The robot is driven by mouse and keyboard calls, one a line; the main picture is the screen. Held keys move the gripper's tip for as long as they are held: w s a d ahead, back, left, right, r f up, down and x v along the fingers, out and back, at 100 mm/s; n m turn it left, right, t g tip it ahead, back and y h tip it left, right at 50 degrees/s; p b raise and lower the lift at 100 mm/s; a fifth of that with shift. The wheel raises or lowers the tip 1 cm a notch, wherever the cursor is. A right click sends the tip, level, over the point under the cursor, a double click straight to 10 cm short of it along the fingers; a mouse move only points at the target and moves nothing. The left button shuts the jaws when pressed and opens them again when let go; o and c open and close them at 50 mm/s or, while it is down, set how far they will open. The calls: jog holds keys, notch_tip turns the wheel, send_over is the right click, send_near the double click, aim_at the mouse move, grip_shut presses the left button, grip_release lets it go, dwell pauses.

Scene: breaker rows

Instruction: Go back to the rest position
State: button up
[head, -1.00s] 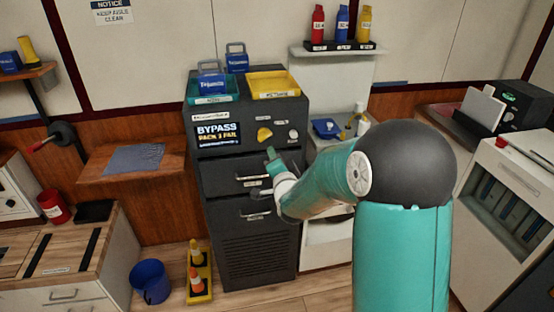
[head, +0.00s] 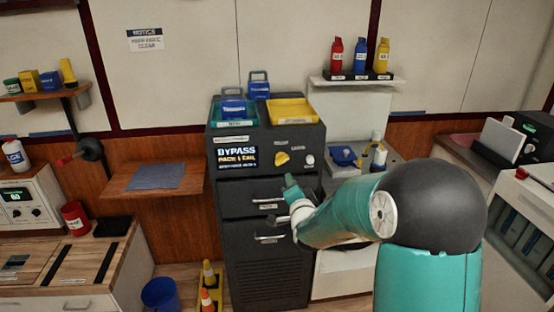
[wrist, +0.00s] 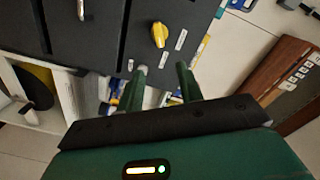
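My gripper (head: 292,195) is in front of the dark cabinet (head: 262,272), near the upper drawer handle in the head view; I cannot tell whether it touches. In the wrist view my gripper (wrist: 162,68) has two green fingers standing apart with nothing held between them. The yellow knob (wrist: 159,35) of the cabinet (wrist: 100,28) lies beyond the fingertips. No marker shows the rest position.
A teal tray (head: 232,124) and a yellow tray (head: 290,112) sit on the cabinet. A wooden ledge (head: 120,183) with a blue cloth is at its left. A blue bucket (head: 160,294) and cones (head: 208,275) stand on the floor. A white counter (head: 345,258) is close at right.

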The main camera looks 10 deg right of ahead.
jog(key=s+r+n+g, duration=0.3)
jog(key=s+n+g, duration=0.3)
jog(key=s, duration=1.3)
jog(key=s+r+n+g, duration=0.3)
jog(key=s+n+g, duration=0.2)
jog(key=s, duration=1.4)
jog(key=shift+s+d+r+n+g, duration=0.25)
jog(key=shift+d+n+g, duration=0.15)
jog(key=shift+g, duration=0.1)
jog(key=shift+c, duration=0.4)
